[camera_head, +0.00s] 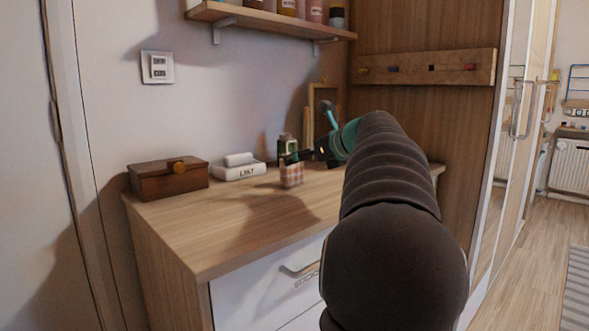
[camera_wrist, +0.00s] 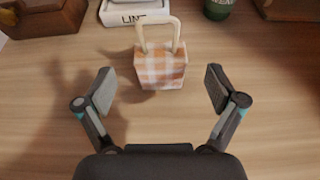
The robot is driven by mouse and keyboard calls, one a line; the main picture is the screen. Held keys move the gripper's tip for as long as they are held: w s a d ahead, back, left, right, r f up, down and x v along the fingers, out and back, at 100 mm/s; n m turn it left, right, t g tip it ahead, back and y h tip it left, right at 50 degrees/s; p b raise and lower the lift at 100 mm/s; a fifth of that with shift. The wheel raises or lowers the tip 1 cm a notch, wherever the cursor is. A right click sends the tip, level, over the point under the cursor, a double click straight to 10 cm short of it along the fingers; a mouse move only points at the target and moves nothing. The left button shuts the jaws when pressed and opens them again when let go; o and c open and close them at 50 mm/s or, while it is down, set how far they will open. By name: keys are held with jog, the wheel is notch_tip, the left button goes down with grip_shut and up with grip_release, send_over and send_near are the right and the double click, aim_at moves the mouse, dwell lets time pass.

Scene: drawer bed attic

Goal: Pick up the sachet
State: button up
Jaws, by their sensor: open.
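The sachet looks like a small orange-and-white checked pouch with a cream loop handle, standing upright on the wooden dresser top. In the wrist view the sachet (camera_wrist: 160,70) is centred just ahead of my gripper (camera_wrist: 160,88). My open fingers stand left and right of its width, with clear gaps on both sides and no contact visible. In the head view the sachet (camera_head: 291,175) stands just below the dark fingers of my gripper (camera_head: 306,157). My arm hides the area to its right.
Behind the sachet are a white "LINT" tray (camera_head: 238,172) and a green jar (camera_wrist: 218,9). A brown wooden box (camera_head: 168,180) sits at the left. The dresser top (camera_head: 215,222) is bare at the front. A shelf (camera_head: 270,20) hangs above, and a wooden panel rises behind my arm.

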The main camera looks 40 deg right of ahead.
jog(key=shift+r+x, duration=0.15)
jog(key=shift+x, duration=1.6)
jog(key=shift+r+x, duration=0.2)
jog(key=shift+x, duration=1.6)
jog(key=shift+w, duration=0.1)
jog(key=c, duration=1.3)
